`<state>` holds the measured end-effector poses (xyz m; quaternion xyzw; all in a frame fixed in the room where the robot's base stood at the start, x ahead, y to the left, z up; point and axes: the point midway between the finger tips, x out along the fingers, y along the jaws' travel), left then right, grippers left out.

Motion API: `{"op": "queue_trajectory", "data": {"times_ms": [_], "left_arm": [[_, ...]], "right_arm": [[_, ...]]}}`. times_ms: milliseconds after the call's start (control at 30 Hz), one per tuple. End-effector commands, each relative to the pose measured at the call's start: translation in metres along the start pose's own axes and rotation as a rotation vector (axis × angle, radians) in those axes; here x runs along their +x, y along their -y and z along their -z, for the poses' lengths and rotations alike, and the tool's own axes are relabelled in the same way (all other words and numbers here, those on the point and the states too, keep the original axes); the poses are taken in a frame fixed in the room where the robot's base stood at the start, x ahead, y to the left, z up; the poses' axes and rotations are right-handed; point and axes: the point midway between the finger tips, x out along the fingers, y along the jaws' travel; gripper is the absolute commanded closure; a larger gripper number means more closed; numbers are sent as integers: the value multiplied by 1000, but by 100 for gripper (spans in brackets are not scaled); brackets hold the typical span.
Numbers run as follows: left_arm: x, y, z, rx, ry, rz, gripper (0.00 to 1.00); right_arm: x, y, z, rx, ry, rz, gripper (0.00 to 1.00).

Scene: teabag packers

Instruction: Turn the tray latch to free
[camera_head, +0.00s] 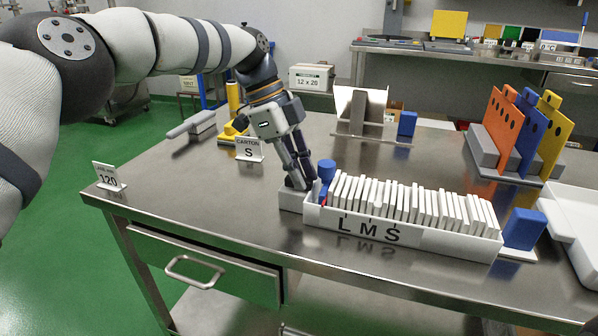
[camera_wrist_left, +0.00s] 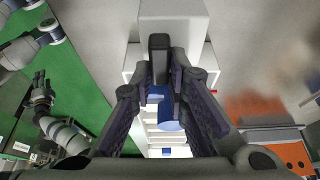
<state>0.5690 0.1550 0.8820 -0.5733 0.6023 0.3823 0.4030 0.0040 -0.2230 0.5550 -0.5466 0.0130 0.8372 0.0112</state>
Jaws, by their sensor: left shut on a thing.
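The white tray (camera_head: 420,238), marked L M S and packed with a row of upright white packets, stands on the steel table. A grey latch block (camera_head: 291,201) sits at its left end. My left gripper (camera_head: 298,182) reaches down there, its fingers shut on the dark latch lever (camera_wrist_left: 158,44), which shows between the fingertips in the left wrist view. The fingers hide most of the lever in the head view, so its exact angle is unclear. My right gripper (camera_wrist_left: 42,90) shows small at the left of the wrist view; its finger state is unclear.
A blue cylinder (camera_head: 327,171) stands close beside my left fingers. A blue block (camera_head: 524,229) is at the tray's right end. The CARTON S sign (camera_head: 249,150) and yellow stand (camera_head: 233,115) are behind left.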

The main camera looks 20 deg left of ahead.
Motion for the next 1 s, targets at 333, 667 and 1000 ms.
{"op": "queue_trajectory", "data": {"times_ms": [333,667,1000], "left_arm": [[2,0,-1,0,2,-3,65],[-11,0,0,-1,1,2,65],[-71,0,0,0,2,0,65]], "right_arm": [[0,0,0,0,0,0,60],[0,0,0,0,0,0,60],[0,0,0,0,0,0,60]]}}
